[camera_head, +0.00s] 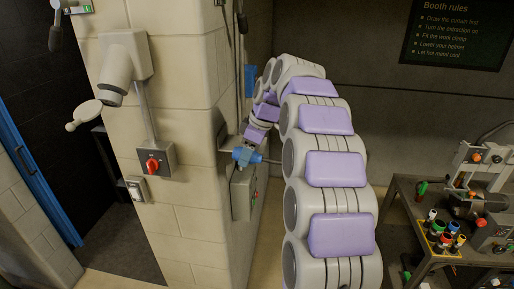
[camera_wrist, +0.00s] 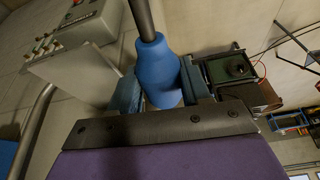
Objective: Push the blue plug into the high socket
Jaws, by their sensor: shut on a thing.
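My gripper (camera_wrist: 160,88) is shut on the blue plug (camera_wrist: 158,68) in the wrist view. The plug is a smooth blue body, and a dark cable or rod runs up from its narrow end (camera_wrist: 143,20). In the head view my gripper (camera_head: 244,156) is beside the cinderblock pillar, below the purple-padded wrist, and the blue there is too small to separate plug from fingers. A blue box (camera_head: 250,78) sits higher up behind my arm. I cannot tell whether it is the high socket. The plug's front end is hidden in the wrist view.
The cinderblock pillar (camera_head: 190,225) bears a red rotary switch (camera_head: 152,165) and a lamp-like arm (camera_head: 118,62). A grey control box (camera_head: 243,193) is below my gripper. A workbench (camera_head: 412,200) with coloured bottles stands at right. In the wrist view a dark green box (camera_wrist: 228,70) lies beyond the fingers.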

